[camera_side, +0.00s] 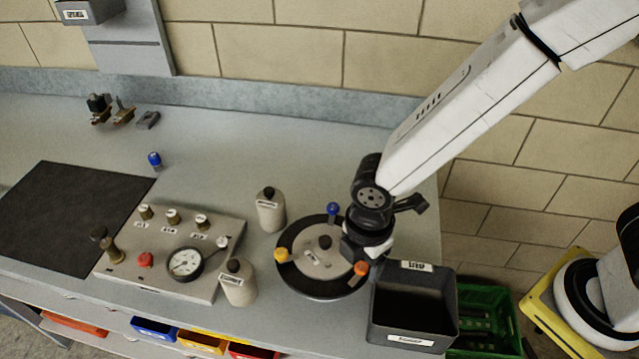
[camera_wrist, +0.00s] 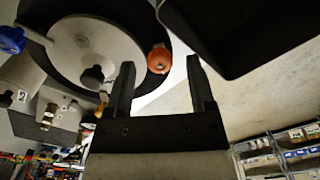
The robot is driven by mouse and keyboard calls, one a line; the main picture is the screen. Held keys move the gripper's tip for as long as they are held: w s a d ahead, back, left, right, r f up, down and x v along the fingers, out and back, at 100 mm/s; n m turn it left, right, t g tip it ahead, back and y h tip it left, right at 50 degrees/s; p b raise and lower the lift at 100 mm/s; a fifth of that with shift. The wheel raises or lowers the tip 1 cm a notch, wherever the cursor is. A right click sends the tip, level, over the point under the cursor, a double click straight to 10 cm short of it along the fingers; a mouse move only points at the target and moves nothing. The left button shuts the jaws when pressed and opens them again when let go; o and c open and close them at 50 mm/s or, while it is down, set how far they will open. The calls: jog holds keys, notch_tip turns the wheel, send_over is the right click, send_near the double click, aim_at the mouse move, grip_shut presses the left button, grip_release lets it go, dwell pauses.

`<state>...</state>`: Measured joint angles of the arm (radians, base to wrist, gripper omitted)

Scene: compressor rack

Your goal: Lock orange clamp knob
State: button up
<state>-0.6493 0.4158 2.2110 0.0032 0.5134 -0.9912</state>
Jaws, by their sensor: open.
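The orange clamp knob (camera_side: 361,268) sits on the right rim of a round black base with a grey disc (camera_side: 312,262). In the wrist view the orange knob (camera_wrist: 159,59) shows just beyond and between my two fingertips, on the black rim. My gripper (camera_wrist: 160,75) is open, its fingers apart with nothing between them that I can see held. In the side view my gripper (camera_side: 366,250) is over the right edge of the round base, close to the orange knob; its fingertips are largely hidden there. A blue knob (camera_side: 333,208) and a yellow-orange knob (camera_side: 282,254) sit elsewhere on the rim.
A black bin (camera_side: 412,308) stands right beside the round base. Two grey bottles (camera_side: 270,210) and a panel with a gauge (camera_side: 186,262) are to the left. A dark mat (camera_side: 68,215) lies far left. The bench behind the panel is mostly clear.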

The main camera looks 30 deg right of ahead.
jog(key=shift+f, duration=0.25)
grip_shut()
